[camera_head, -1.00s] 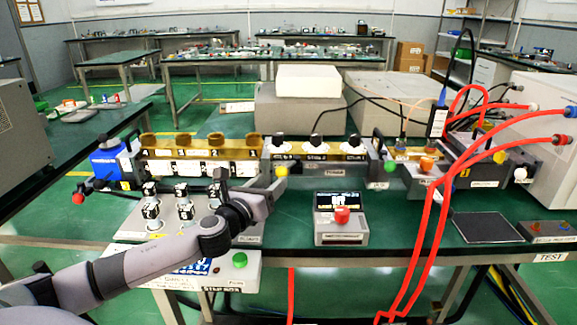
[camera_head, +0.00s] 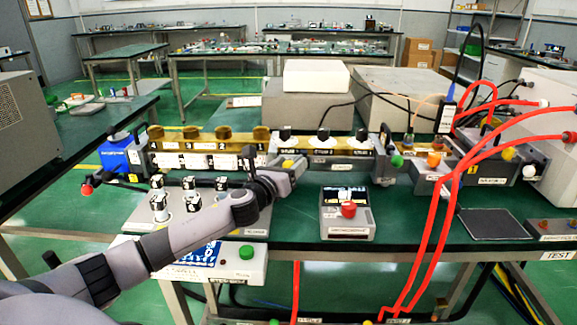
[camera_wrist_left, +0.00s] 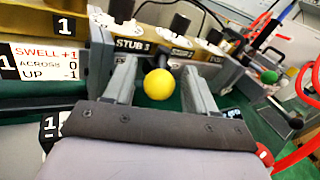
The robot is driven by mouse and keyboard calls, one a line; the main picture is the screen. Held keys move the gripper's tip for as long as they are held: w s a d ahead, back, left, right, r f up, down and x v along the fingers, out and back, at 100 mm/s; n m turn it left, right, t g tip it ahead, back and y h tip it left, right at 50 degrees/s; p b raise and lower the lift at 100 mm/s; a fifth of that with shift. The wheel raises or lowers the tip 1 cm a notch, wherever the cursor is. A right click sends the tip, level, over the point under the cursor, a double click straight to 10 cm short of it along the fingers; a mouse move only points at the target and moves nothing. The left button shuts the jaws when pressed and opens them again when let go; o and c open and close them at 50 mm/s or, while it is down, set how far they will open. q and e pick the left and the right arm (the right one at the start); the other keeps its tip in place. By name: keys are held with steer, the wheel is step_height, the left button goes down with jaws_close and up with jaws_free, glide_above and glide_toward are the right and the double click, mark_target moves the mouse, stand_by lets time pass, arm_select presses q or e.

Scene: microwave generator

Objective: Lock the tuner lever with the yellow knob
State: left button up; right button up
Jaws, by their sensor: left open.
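The yellow knob (camera_wrist_left: 158,84) shows in the left wrist view as a round ball between my left gripper's fingers (camera_wrist_left: 157,85), with gaps on both sides. It stands in front of the tuner (camera_wrist_left: 150,38), a brass bar with black dials and a STUB label. In the head view my left gripper (camera_head: 289,168) is at the front of the tuner (camera_head: 325,146), and the knob is mostly covered there. The gripper is open and not closed on the knob. The lever itself is mostly hidden behind the knob and fingers. My right gripper is not in view.
A grey box with a red button (camera_head: 348,209) stands on the green bench right of my gripper. A green knob (camera_head: 397,161) and red cables (camera_head: 437,230) lie further right. A plate with several metal posts (camera_head: 190,201) is under my left arm.

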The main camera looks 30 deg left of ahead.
arm_select(q)
jaws_close()
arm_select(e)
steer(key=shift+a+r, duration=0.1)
